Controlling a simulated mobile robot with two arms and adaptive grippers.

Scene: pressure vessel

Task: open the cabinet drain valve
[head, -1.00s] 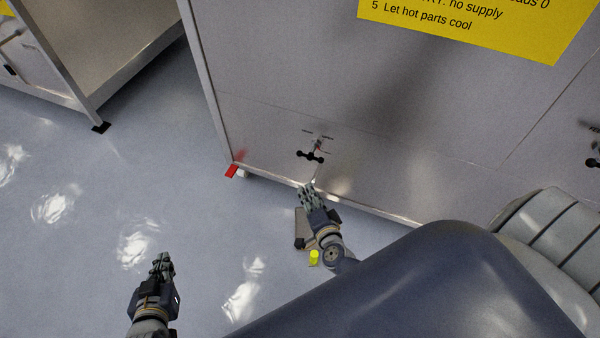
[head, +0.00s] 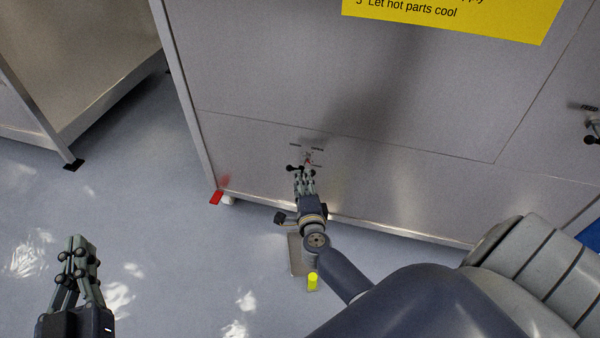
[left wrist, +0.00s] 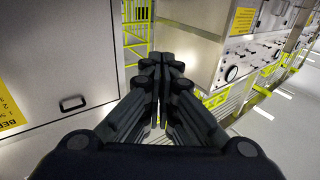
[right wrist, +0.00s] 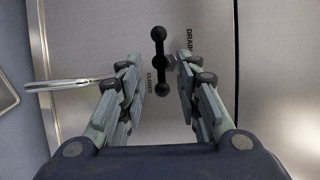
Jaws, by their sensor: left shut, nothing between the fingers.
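The drain valve handle (head: 293,168) is a small black bar with knobbed ends, low on the grey cabinet's front (head: 260,147). My right gripper (head: 305,172) is in front of it and partly hides it. In the right wrist view the handle (right wrist: 160,62) stands upright between and just beyond the open fingers (right wrist: 157,68). I cannot tell whether they touch it. The words DRAIN and CLOSED are readable beside it. My left gripper (head: 82,243) is shut and empty, away from the cabinet at the lower left; it also shows in the left wrist view (left wrist: 162,62).
A yellow sign (head: 450,15) is on the cabinet above. Another black handle (head: 592,131) is at the far right. A grey plate (head: 296,262) and a yellow cylinder (head: 312,282) are below my right gripper. The blue floor at left is open.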

